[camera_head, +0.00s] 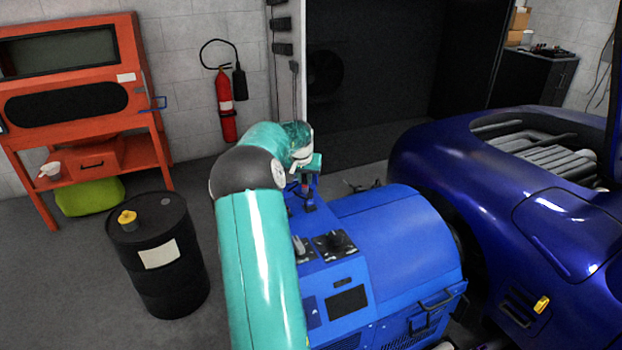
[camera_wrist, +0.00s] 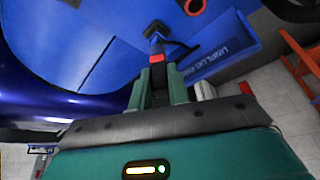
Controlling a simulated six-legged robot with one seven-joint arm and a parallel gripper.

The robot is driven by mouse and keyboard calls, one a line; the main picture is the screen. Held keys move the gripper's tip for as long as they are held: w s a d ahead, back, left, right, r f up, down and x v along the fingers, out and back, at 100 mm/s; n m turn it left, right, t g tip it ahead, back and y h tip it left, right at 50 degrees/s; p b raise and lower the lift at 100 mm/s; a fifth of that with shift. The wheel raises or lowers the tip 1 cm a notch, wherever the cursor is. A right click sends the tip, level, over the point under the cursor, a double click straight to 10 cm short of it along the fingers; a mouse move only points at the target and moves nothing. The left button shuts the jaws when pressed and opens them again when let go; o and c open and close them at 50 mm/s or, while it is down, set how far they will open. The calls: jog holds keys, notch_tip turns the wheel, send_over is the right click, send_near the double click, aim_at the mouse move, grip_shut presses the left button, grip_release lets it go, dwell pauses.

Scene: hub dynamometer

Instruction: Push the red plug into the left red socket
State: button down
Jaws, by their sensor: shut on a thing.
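My gripper (camera_wrist: 158,78) is shut on the red plug in the wrist view, with its green fingers on either side. The red part of the plug (camera_wrist: 157,58) shows between and just beyond the fingertips, with a dark end beyond it against the blue machine. A red ring-shaped socket (camera_wrist: 194,6) sits on the blue face at the top edge, apart from the plug and to its right. No second red socket can be made out. In the head view my gripper (camera_head: 306,182) is over the far left end of the blue machine (camera_head: 400,235); my arm partly hides this area.
Lettering runs along a blue ledge (camera_wrist: 215,62) right of the plug in the wrist view. In the head view, a blue car (camera_head: 480,190) stands close on the right. A black drum (camera_head: 160,260) stands left of my arm, with an orange cabinet (camera_head: 85,100) behind.

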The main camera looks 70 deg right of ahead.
jog(key=shift+w+a, duration=0.7)
jog(key=shift+w, duration=2.95)
notch_tip(320, 180, down, 7)
jog(key=shift+n, duration=0.3)
jog(key=shift+a, duration=0.15)
jog(key=shift+f, duration=0.6)
jog(key=shift+f, duration=0.7)
jog(key=shift+f, duration=0.1)
jog(key=c, duration=1.3)
grip_release()
